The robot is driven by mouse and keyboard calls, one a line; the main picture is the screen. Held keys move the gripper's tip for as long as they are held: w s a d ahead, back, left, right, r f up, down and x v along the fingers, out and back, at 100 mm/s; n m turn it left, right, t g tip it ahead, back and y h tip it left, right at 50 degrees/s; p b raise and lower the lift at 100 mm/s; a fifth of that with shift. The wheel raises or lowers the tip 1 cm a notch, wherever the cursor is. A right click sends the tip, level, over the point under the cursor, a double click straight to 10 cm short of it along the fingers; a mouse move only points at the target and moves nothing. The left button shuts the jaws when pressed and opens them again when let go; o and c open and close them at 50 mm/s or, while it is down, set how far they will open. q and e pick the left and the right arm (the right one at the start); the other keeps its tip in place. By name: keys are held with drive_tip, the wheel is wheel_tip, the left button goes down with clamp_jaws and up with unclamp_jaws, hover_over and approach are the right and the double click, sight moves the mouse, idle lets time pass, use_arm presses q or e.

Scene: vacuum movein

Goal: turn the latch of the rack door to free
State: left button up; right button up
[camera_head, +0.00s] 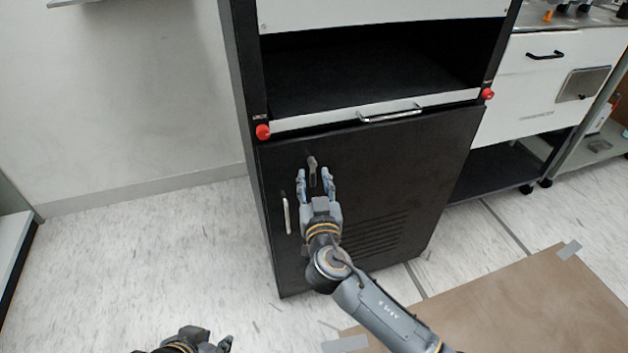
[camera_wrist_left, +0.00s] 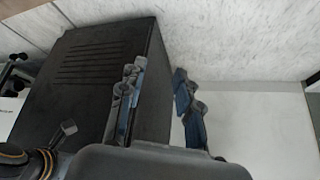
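The black rack door (camera_head: 385,165) is closed under the open rack bay. Its small grey latch (camera_head: 312,163) sits near the door's upper left and points roughly downward. My right gripper (camera_head: 314,176) is open in front of the door, with its two fingertips on either side of the latch's lower end; I cannot tell whether they touch it. My left gripper (camera_head: 207,342) is low at the bottom edge of the head view, away from the door. In the left wrist view my left gripper (camera_wrist_left: 158,85) has its fingers apart with nothing between them.
A pale vertical handle (camera_head: 286,215) stands on the door left of my right gripper. Red knobs (camera_head: 263,132) flank the drawer front with its metal handle (camera_head: 390,115). A white cabinet (camera_head: 545,85) stands at right. A brown mat (camera_head: 540,310) lies on the floor; floor at left is clear.

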clamp_jaws()
idle(0.3)
